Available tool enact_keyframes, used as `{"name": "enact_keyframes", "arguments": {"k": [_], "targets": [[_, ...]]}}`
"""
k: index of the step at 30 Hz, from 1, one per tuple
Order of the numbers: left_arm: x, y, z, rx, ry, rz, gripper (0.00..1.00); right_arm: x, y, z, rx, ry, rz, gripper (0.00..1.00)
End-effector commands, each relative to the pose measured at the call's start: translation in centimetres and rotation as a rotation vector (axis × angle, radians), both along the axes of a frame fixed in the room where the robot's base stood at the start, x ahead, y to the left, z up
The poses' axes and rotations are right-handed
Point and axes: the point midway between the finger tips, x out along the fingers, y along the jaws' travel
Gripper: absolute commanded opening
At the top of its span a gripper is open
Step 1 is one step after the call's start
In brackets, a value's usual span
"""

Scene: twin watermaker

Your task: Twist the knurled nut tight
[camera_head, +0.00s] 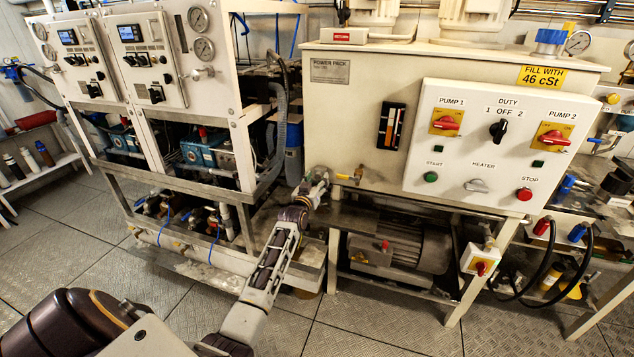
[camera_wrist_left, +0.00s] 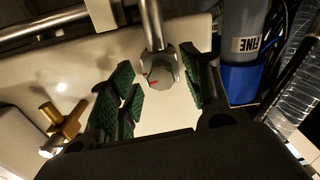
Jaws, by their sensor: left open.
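The nut (camera_wrist_left: 160,73) shows in the left wrist view as a grey, faceted knob with a small red mark, at the end of a metal pipe (camera_wrist_left: 152,25). My left gripper (camera_wrist_left: 162,90) is open, with green ribbed pads on both sides of the nut. The right pad lies very close to the nut; I cannot tell whether they touch. A gap shows between the nut and the left pads. In the head view my left gripper (camera_head: 318,182) is at the left end of the power pack, and the nut is not distinguishable there. My right gripper is not in view.
The cream power pack (camera_head: 360,130) stands beside the gripper, with a motor (camera_head: 410,248) below. The white watermaker panels (camera_head: 130,55) stand left. In the left wrist view, a brass fitting (camera_wrist_left: 65,122) is at left and a grey-blue cylinder (camera_wrist_left: 243,45) at right.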

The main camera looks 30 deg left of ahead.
Motion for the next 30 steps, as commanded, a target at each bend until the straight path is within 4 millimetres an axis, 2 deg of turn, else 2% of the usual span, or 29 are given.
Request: {"name": "enact_keyframes", "arguments": {"k": [13,23,30], "targets": [[0.3,0.1,0.0,0.001,0.000,0.000,0.47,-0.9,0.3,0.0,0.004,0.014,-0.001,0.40],[0.3,0.1,0.0,0.001,0.000,0.000,0.04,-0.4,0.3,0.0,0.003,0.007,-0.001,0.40],[0.3,0.1,0.0,0.013,0.003,0.000,0.03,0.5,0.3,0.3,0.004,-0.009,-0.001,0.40]]}}
